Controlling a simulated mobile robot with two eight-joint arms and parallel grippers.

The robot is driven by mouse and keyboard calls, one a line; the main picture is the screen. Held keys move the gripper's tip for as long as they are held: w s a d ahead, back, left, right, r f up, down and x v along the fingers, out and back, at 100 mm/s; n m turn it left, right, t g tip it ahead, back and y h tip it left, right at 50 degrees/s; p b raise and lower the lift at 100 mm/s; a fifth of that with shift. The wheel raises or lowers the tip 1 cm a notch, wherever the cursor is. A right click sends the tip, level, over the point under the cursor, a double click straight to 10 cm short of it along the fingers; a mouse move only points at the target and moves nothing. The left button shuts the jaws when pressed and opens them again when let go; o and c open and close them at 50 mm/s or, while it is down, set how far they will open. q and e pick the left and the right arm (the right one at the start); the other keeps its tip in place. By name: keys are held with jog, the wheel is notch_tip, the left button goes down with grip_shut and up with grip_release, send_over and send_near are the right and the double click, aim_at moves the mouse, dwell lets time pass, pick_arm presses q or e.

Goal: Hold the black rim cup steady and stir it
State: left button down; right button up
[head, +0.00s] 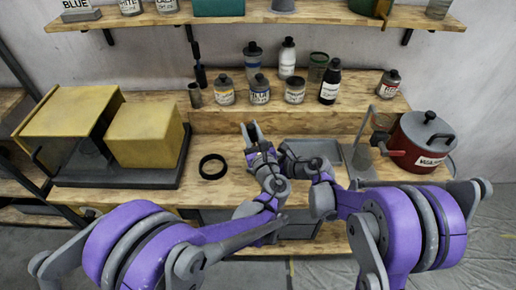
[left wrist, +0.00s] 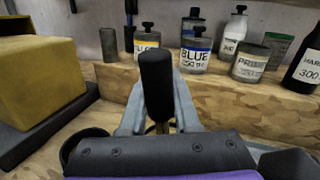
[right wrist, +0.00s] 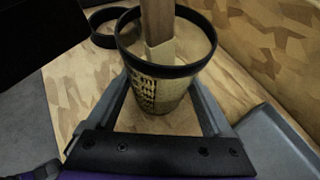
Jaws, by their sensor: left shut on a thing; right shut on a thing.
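The black rim cup (right wrist: 165,75) shows in the right wrist view, clear-walled with dark printed marks. My right gripper (right wrist: 165,105) is shut around its sides. A flat wooden stick (right wrist: 158,25) stands inside the cup and runs up out of the picture. In the left wrist view my left gripper (left wrist: 158,125) is shut on a stirrer with a black upright handle (left wrist: 157,80); a bit of tan shows below it. In the head view the left gripper (head: 254,140) and the right gripper (head: 318,170) are close together over the bench, and the arms hide the cup.
A black ring (head: 212,167) lies on the bench left of the grippers. A grey tray (head: 310,150) is just behind the right one. A yellow machine (head: 75,120) stands left, a red pot (head: 420,140) right. Several bottles (head: 260,90) line the raised shelf.

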pick_arm(q)
notch_tip(320, 180, up, 8)
jog(key=a, duration=0.1)
jog(key=shift+s+f, duration=0.15)
jog(key=shift+s, duration=0.15)
dwell(0.4)
dwell(0.4)
jog(key=shift+r, duration=2)
pick_arm(e)
jog(key=o, duration=1.2)
jog(key=shift+c, duration=0.2)
jog(key=v, duration=1.2)
pick_arm(q)
jog(key=shift+f, duration=0.1)
pick_arm(e)
jog(key=shift+s, duration=0.2)
